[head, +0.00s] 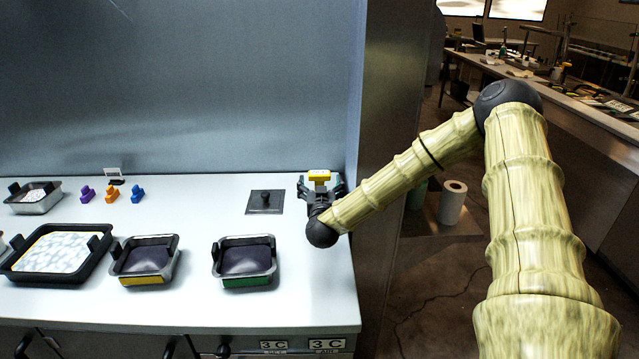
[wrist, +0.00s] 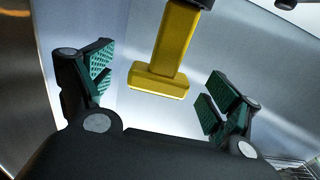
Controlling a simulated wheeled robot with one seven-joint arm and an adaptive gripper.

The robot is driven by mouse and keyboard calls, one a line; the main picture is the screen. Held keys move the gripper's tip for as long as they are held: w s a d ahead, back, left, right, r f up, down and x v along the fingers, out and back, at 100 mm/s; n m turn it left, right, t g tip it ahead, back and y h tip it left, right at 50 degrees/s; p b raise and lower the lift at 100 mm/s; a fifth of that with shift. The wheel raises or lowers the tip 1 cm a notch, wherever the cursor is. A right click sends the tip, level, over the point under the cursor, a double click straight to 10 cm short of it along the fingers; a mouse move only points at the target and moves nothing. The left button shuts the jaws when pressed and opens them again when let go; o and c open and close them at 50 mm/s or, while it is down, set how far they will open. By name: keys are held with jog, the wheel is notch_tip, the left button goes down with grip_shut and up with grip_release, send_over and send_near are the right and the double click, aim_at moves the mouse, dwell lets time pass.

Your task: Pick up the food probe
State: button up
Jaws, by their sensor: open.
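A yellow T-shaped thing, which I take to be the food probe (head: 319,175), is at the right end of the counter near the back wall. In the wrist view the yellow probe (wrist: 176,48) lies between and beyond the fingers, its wide bar towards me and a dark part at the top edge. My gripper (head: 321,187) is at it in the head view. In the wrist view my gripper (wrist: 162,84) is open, with green pads on both sides of the probe. A gap shows on each side, and I see no contact. The probe's lower part is hidden in the head view.
A black knob (head: 265,198) on a grey plate is left of my gripper. Pans with green (head: 246,283) and yellow (head: 146,280) bases stand further front. A steel side wall (head: 385,150) is close on the right. Counter around the grey plate is clear.

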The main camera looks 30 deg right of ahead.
jog(key=shift+p+x, duration=0.5)
jog(key=shift+x, duration=1.05)
jog(key=shift+a, duration=0.1)
jog(key=c, duration=1.1)
